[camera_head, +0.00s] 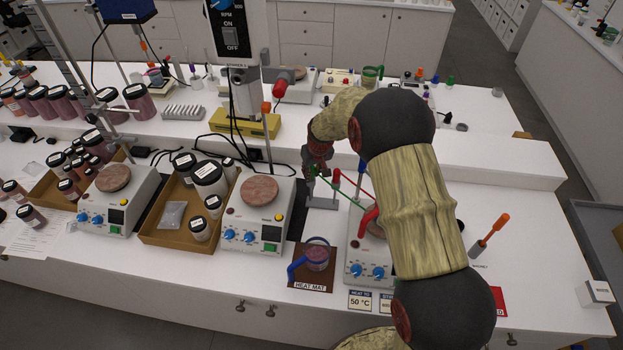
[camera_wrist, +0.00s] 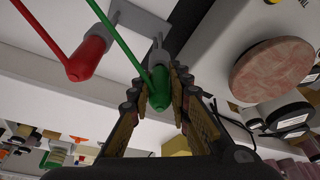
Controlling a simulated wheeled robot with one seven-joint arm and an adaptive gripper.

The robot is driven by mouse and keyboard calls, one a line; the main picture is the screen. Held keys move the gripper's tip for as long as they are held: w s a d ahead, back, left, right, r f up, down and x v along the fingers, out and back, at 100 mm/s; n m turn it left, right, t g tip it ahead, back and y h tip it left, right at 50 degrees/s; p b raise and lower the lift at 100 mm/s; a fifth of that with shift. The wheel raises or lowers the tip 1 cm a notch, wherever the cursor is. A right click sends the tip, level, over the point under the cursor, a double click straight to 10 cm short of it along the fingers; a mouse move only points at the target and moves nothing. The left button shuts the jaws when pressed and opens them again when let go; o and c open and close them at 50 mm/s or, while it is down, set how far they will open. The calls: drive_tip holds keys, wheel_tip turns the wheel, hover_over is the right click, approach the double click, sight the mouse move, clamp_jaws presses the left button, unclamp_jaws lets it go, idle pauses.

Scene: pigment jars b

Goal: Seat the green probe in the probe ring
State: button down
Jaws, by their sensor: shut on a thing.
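My gripper (camera_head: 317,160) is shut on the green probe (camera_wrist: 159,92), whose rounded handle sits between the two fingers in the wrist view. In the head view the green probe (camera_head: 314,171) shows only as a small bit below my gripper, with a thin green line running right from it. A grey holder (camera_wrist: 140,20) is just beyond the fingers, and a grey ring-like part (camera_wrist: 158,55) lies right at the green probe's end. I cannot tell whether the probe is inside it. The holder's base (camera_head: 322,203) stands on the bench under my gripper.
A red probe (camera_head: 336,179) stands close right of the green one; it also shows in the wrist view (camera_wrist: 88,60). A hotplate (camera_head: 258,236) stands left. A blue-handled beaker (camera_head: 317,254) sits on the heat mat in front. My arm hides much of the right hotplate.

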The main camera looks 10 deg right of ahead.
drive_tip(key=shift+r, duration=0.65)
wheel_tip(320, 180, up, 16)
drive_tip(key=p, duration=0.7)
drive_tip(key=shift+r, duration=0.2)
idle(1.8)
